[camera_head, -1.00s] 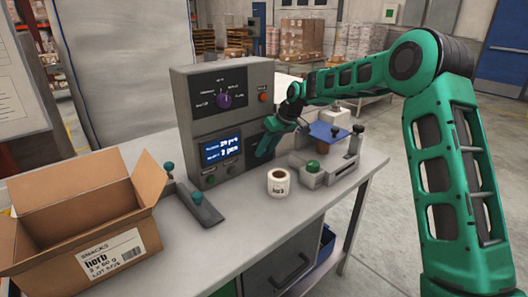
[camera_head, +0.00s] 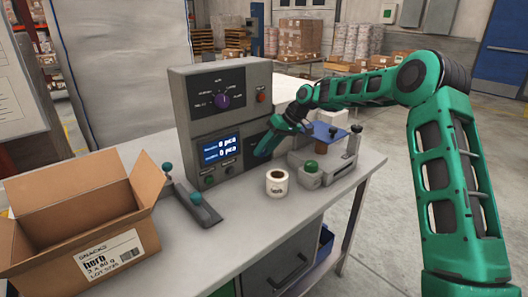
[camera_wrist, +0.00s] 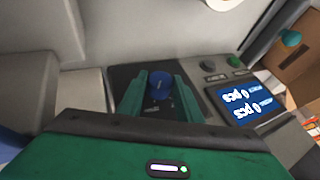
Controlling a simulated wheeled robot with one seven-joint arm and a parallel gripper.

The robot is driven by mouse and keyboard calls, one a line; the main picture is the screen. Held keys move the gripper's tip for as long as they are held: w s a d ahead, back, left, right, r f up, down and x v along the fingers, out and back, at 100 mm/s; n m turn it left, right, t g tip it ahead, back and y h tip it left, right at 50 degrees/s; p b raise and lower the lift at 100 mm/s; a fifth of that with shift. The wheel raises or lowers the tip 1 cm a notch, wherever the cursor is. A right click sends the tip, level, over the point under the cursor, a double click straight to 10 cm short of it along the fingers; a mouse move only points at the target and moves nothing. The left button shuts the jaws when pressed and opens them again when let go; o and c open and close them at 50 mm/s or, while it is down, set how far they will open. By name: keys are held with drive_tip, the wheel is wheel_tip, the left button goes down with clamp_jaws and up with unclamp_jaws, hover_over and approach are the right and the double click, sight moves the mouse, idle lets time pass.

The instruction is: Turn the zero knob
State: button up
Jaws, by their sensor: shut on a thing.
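A small blue knob (camera_wrist: 160,85) sits on a dark plate at the right of the grey weigher's (camera_head: 185,115) front in the wrist view. I take it for the zero knob, though no label on it is readable. My gripper (camera_wrist: 161,92) is shut on it, with one green finger on each side. In the head view my gripper (camera_head: 266,146) reaches the lower right of the panel and hides the knob. The lit display (camera_head: 220,149) reads 0 pcs on both lines; it also shows in the wrist view (camera_wrist: 250,104).
A purple selector knob (camera_head: 222,101) and a red button (camera_head: 261,97) are higher on the panel. An open carton (camera_head: 115,252), a teal-knobbed lever (camera_head: 196,200), a label roll (camera_head: 277,183) and a fixture with a green button (camera_head: 310,167) stand on the bench (camera_head: 245,226).

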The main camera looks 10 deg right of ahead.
drive_tip(key=o, duration=1)
drive_tip(key=shift+o, duration=0.2)
drive_tip(key=shift+d, duration=0.1)
drive_tip(key=v, duration=1)
drive_tip(key=shift+d+r, duration=0.2)
drive_tip(key=shift+r, duration=0.05)
